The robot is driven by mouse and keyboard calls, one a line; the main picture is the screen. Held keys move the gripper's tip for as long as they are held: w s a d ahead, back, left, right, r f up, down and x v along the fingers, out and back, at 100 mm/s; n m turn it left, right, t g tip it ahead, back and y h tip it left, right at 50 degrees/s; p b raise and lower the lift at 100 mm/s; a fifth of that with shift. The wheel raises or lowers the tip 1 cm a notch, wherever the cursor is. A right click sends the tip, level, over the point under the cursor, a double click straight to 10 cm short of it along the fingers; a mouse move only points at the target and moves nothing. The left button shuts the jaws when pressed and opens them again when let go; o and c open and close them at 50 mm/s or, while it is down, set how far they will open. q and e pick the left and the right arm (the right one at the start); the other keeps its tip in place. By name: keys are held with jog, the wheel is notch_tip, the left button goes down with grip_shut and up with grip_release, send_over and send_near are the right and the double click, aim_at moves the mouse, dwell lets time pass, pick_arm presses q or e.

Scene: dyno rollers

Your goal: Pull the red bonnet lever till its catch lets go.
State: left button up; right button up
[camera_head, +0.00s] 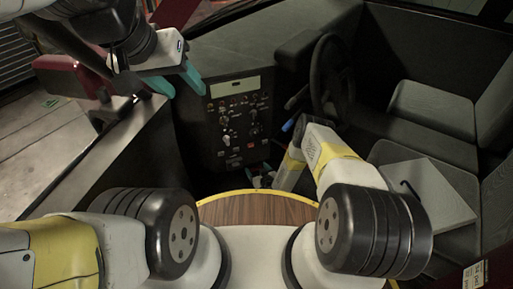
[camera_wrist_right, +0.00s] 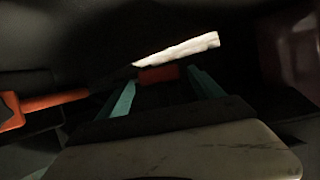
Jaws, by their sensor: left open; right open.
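In the right wrist view a small red block (camera_wrist_right: 158,74), which looks like the bonnet lever, shows in the dark between the tips of my right gripper (camera_wrist_right: 161,79). The gripper is open, with one teal finger on each side of the block; I cannot tell whether either touches it. In the head view my right arm reaches down below the dashboard, and its fingers are hard to make out there. My left gripper (camera_head: 177,82) is open and empty in the head view, above the door sill, left of the control panel.
An orange-red bar (camera_wrist_right: 55,101) and a white strip (camera_wrist_right: 180,49) lie close by in the right wrist view. The control panel (camera_head: 240,122), steering wheel (camera_head: 320,75) and seats (camera_head: 432,115) surround my right arm. A wooden round top (camera_head: 258,208) is in front.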

jog(key=shift+w, duration=0.25)
jog(key=shift+c, duration=0.3)
